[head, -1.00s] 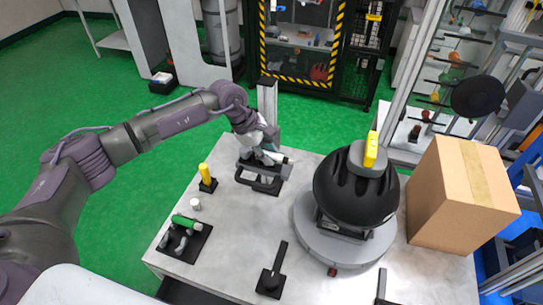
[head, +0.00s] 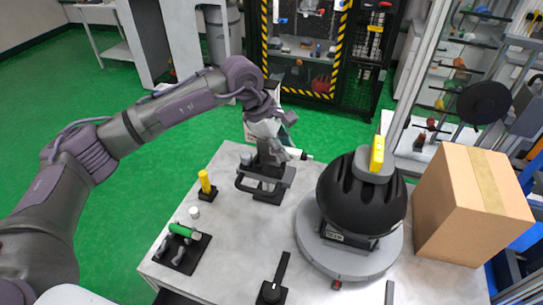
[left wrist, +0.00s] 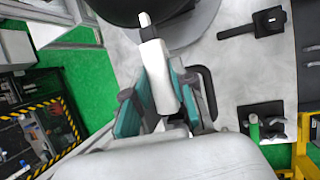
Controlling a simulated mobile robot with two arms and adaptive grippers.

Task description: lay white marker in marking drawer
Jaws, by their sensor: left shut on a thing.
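The white marker (left wrist: 158,75) is held between the fingers of my left gripper (left wrist: 155,100) in the left wrist view, its narrow tip pointing away from the wrist. In the head view my left gripper (head: 280,138) is shut on it above the far edge of the table, and the marker's end (head: 299,154) sticks out to the right. The gripper is just above and behind a dark stand with a loop handle (head: 264,182). A dark front (head: 172,298) shows under the table's near left edge; I cannot tell whether it is the marking drawer. My right gripper is out of view.
On the grey table (head: 240,235) stand a yellow cylinder (head: 205,182), a small white cylinder (head: 194,212), a green-handled tool on a black plate (head: 183,232), and a big black dome (head: 350,195) on a round base. A cardboard box (head: 470,205) stands at right. The table's middle left is clear.

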